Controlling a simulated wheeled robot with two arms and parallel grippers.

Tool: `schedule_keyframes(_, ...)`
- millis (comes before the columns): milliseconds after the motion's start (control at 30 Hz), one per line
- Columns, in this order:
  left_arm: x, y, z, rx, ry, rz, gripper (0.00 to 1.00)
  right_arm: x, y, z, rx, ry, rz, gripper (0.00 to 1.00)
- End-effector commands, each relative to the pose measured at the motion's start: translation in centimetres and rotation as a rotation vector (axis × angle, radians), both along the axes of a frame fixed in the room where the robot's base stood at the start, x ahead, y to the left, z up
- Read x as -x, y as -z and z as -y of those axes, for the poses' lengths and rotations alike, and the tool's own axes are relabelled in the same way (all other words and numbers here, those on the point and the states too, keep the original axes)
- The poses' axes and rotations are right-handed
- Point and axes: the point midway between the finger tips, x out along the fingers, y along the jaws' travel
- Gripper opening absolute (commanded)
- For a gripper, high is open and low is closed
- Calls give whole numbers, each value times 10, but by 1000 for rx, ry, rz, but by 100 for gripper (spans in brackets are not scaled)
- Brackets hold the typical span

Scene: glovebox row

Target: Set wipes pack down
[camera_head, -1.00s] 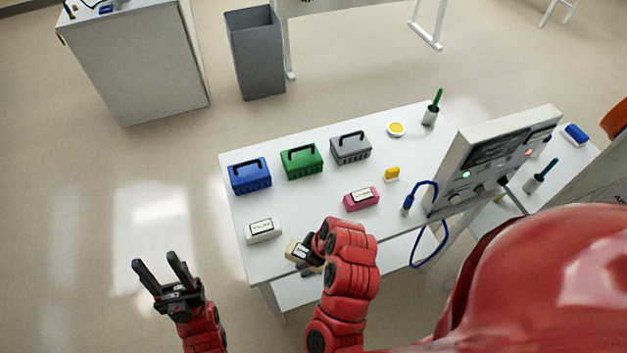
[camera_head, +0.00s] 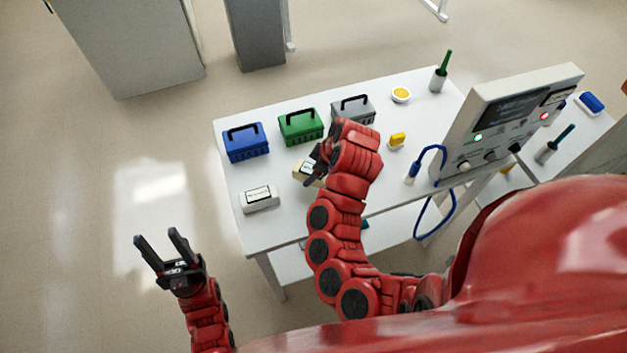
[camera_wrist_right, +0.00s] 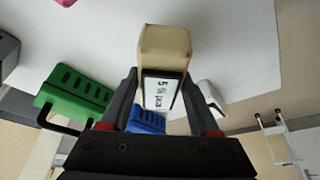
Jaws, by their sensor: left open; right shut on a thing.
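A cream wipes pack (camera_head: 302,172) with a white printed label is between the fingers of my right gripper (camera_head: 316,164), over the table in front of the green box. It also shows large in the right wrist view (camera_wrist_right: 165,48), its label facing the camera. I cannot tell whether its underside touches the table. My left gripper (camera_head: 157,238) is open and empty, off the table's left side. My right arm hides part of the table.
Blue (camera_head: 246,142), green (camera_head: 301,127) and grey (camera_head: 352,109) handled boxes stand along the table's (camera_head: 233,228) back. A yellow item (camera_head: 397,139), a yellow-filled dish (camera_head: 401,94) and an instrument panel (camera_head: 505,115) are to the right. A pink item (camera_wrist_right: 64,3) shows at the wrist view's edge.

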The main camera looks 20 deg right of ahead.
Motion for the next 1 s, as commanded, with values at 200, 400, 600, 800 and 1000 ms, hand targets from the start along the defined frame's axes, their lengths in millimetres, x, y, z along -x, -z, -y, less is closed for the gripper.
schedule_keyframes(200, 0, -13, 0, 0, 0, 0, 50, 0, 22, 1, -3, 1, -4, 0)
schedule_keyframes(400, 0, -15, 0, 0, 0, 0, 50, -1, 33, 0, -1, 1, 2, 0)
schedule_keyframes(600, 0, -13, 0, 0, 0, 0, 50, -1, 34, 0, -1, 0, 2, 0)
schedule_keyframes(800, 0, -12, 0, 0, 0, 0, 50, -1, 36, 0, -1, 0, 2, 82)
schedule_keyframes(1000, 0, -12, 0, 0, 0, 0, 50, -1, 36, 0, -1, 0, 1, 92)
